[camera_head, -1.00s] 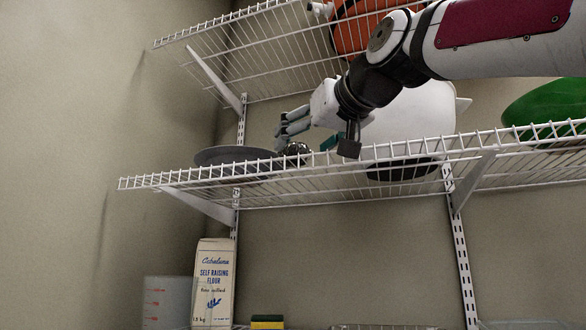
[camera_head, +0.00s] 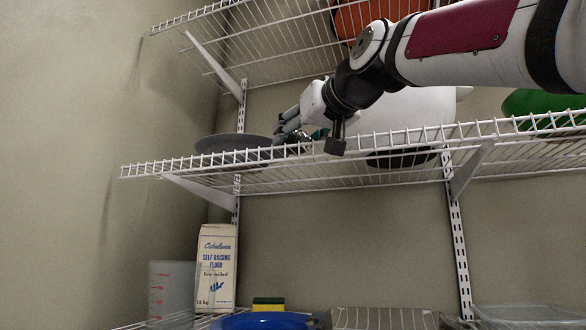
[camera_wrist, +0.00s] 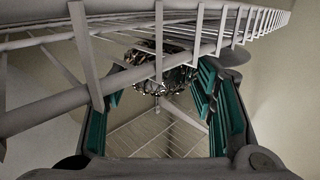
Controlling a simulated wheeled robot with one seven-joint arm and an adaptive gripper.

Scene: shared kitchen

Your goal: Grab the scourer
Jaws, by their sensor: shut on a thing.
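The scourer (camera_head: 302,136) is a dark, shiny tangle of metal on the middle wire shelf (camera_head: 330,166). In the wrist view the scourer (camera_wrist: 165,78) sits between the teal-padded fingers, partly covered by white shelf wires. My gripper (camera_head: 287,130) is at the scourer, just behind the shelf's front edge, and is shut on it. It also shows in the wrist view (camera_wrist: 163,82), with one finger on each side. The exact contact is partly hidden by the wires.
A grey plate (camera_head: 228,142) lies just left of my gripper. A large white object (camera_head: 405,112) stands behind my arm, with a green object (camera_head: 535,102) to the right. Another wire shelf (camera_head: 215,44) is above. Below are a flour packet (camera_head: 216,270) and a sponge (camera_head: 268,304).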

